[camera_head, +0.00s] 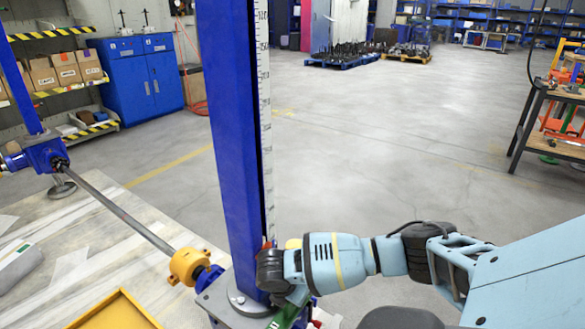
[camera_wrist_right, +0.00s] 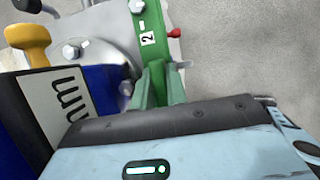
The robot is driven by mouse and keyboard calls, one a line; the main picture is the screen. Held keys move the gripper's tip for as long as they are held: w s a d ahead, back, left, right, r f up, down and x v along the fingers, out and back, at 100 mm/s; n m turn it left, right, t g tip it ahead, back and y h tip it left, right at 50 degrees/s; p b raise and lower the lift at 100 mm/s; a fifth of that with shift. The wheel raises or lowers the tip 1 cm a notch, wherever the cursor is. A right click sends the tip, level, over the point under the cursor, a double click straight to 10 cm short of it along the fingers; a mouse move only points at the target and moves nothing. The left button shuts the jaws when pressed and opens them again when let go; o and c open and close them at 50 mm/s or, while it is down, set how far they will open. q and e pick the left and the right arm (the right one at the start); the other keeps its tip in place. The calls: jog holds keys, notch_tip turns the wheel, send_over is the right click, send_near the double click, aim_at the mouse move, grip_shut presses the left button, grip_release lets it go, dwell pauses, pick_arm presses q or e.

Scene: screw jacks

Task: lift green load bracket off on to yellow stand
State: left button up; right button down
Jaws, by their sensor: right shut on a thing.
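The green load bracket (camera_wrist_right: 150,40) shows in the right wrist view as an upright green plate with a white label "2". In the head view only a small green part of it (camera_head: 289,316) shows under my right gripper, at the foot of the blue column. My right gripper (camera_wrist_right: 158,88) is shut on the bracket's lower part. In the head view my right gripper (camera_head: 277,280) is beside the column, with its fingertips hidden. A yellow-topped thing (camera_head: 118,312), perhaps the yellow stand, is cut off at the bottom left. My left gripper is not in view.
The tall blue column (camera_head: 232,150) with a white scale (camera_head: 264,110) stands close beside my right gripper. A shaft (camera_head: 125,213) with a yellow coupling (camera_head: 187,264) runs left over the pale tabletop (camera_head: 80,240). A red-tipped pin (camera_wrist_right: 174,33) is right of the bracket.

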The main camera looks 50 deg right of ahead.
jog(key=shift+s+a+r, duration=0.1)
jog(key=shift+a+r, duration=0.1)
jog(key=shift+r, duration=0.15)
jog(key=s+a+p, duration=0.3)
jog(key=s+a, duration=0.8)
jog(key=s, duration=0.2)
jog(key=shift+s+a, duration=0.2)
